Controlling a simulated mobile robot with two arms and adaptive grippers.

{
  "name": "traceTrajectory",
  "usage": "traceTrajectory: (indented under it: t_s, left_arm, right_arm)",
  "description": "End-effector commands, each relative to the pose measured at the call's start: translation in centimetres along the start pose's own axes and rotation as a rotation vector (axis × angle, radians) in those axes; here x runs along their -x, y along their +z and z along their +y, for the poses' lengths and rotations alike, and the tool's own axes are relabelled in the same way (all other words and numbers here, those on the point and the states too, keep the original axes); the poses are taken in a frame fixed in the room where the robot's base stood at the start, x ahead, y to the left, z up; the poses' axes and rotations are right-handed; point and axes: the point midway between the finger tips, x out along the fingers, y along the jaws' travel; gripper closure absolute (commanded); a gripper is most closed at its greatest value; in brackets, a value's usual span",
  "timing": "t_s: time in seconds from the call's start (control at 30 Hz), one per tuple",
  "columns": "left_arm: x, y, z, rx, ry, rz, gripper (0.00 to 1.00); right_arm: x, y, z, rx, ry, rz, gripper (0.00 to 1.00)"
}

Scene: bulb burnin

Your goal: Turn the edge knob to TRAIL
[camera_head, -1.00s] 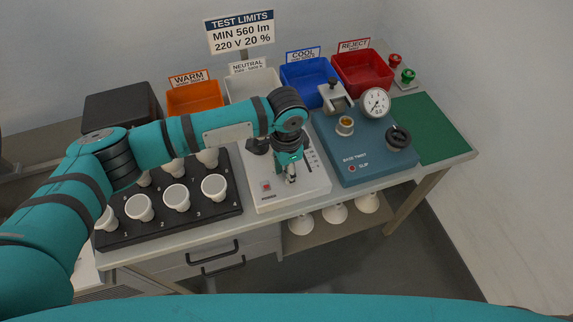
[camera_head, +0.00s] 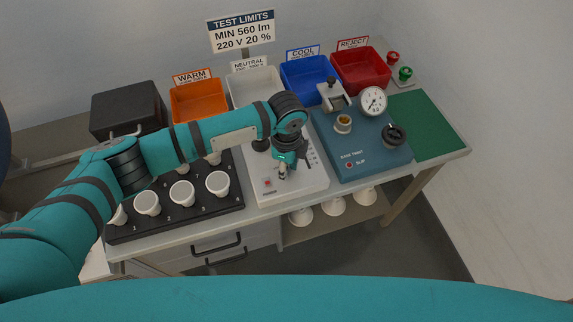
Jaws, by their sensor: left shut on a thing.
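My left gripper (camera_head: 282,174) points down at the front half of the white control box (camera_head: 305,184). It is shut on a small piece at the box's top, which I take to be the edge knob. The fingers and wrist hide most of that knob, so I cannot read its pointer or the TRAIL mark. A red switch (camera_head: 268,183) shows on the box just left of the fingers. My right gripper is not in view.
A black rack of white bulbs (camera_head: 217,183) stands left of the box. A blue-teal tester (camera_head: 375,165) with a gauge (camera_head: 373,101) and a black knob (camera_head: 394,135) stands right. Orange (camera_head: 201,101), blue (camera_head: 304,79) and red bins (camera_head: 359,71) line the back. The green mat (camera_head: 427,126) is clear.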

Motion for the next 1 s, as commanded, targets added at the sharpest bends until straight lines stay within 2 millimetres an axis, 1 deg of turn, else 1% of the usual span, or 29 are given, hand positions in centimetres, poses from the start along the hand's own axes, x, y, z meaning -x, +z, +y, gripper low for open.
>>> traceTrajectory:
  t_s: [0.03, 0.57, 0.6, 0.73, 0.77, 0.93, 1.0]
  left_arm:
    - [0.24, 0.0, -0.21, -0.01, -0.006, 0.001, 1.0]
    - [0.23, -0.01, -0.24, -0.033, -0.007, 0.001, 1.0]
    - [0.23, -0.01, -0.24, -0.033, -0.007, 0.001, 0.72]
    - [0.18, -0.01, -0.18, -0.033, -0.005, 0.001, 0.55]
    - [0.16, -0.02, -0.16, -0.033, -0.005, 0.001, 0.52]
    - [0.1, -0.02, -0.09, -0.033, -0.003, 0.001, 0.52]
    - [0.11, -0.02, -0.08, -0.033, -0.003, 0.001, 0.52]
  right_arm:
    - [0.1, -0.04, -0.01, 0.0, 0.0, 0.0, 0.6]
    - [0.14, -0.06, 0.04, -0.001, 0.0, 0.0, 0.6]
    - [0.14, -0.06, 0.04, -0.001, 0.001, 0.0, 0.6]
    - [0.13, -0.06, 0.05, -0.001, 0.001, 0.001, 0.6]
    - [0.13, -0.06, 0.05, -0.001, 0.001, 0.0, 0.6]
    - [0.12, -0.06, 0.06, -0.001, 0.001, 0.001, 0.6]
    - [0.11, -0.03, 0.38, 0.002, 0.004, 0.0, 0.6]
